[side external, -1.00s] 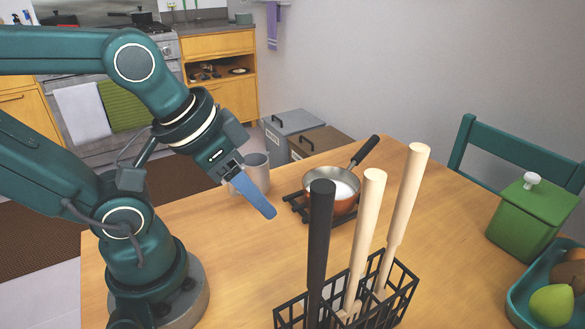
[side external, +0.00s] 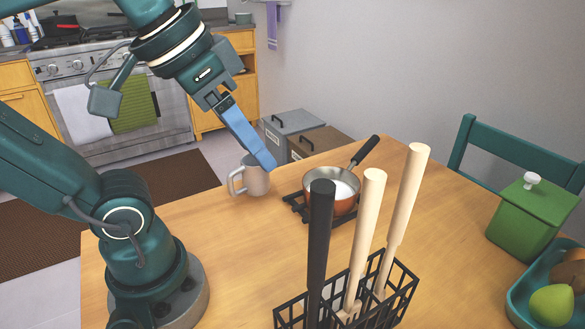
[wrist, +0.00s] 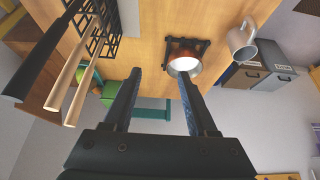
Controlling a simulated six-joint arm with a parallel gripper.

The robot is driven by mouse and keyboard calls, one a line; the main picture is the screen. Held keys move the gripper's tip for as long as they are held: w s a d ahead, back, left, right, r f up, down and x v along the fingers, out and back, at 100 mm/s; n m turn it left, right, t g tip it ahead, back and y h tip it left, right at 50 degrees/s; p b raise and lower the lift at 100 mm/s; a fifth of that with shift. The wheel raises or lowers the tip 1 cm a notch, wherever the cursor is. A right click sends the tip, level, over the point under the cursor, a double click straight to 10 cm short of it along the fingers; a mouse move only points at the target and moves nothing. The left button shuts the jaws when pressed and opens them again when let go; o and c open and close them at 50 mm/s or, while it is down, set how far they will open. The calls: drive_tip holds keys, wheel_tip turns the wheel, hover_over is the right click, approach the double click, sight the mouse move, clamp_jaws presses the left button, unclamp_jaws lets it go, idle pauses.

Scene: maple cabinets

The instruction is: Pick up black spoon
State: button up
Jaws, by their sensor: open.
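The black spoon (side external: 319,245) stands upright, handle up, in a black wire rack (side external: 400,293) at the front of the table; its lower end is hidden by the rack. In the wrist view the spoon (wrist: 35,68) is at the far left, beside two pale wooden handles. My gripper (side external: 262,158) is up and behind the rack, above the table near the mug and pan, and well apart from the spoon. In the wrist view my gripper (wrist: 156,100) has its two fingers spread, with nothing between them.
Two pale wooden handles (side external: 404,195) stand in the rack right of the spoon. A grey mug (side external: 257,182) and a copper pan (side external: 343,204) on a black trivet stand behind. A green canister (side external: 530,218) and fruit dish (side external: 515,303) are at right. The table's left middle is clear.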

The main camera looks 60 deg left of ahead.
wheel_tip(320, 180, up, 10)
drive_tip(key=w+a+r+n+t+y, duration=0.5)
drive_tip(key=w+a+r+t+y, duration=0.2)
drive_tip(key=w+a+r+t, duration=0.4)
drive_tip(key=w+d+r+m+t+h, duration=0.25)
drive_tip(key=d+r+t, duration=0.25)
drive_tip(key=r, duration=0.4)
drive_tip(key=m+g+h, duration=1.8)
drive_tip(key=g, duration=0.1)
hover_over(327, 240)
drive_tip(key=a, duration=0.3)
wheel_tip(327, 240, down, 19)
drive_tip(key=shift+w+d+f, duration=0.1)
drive_tip(key=shift+d+f, duration=0.7)
drive_tip(key=shift+f, duration=1.45)
drive_tip(key=shift+w+d+f, duration=0.1)
drive_tip(key=shift+d+f, duration=0.75)
drive_tip(key=shift+f, duration=1.45)
drive_tip(key=shift+d+f, duration=0.8)
drive_tip(key=shift+f, duration=1.45)
drive_tip(key=shift+c, duration=0.3)
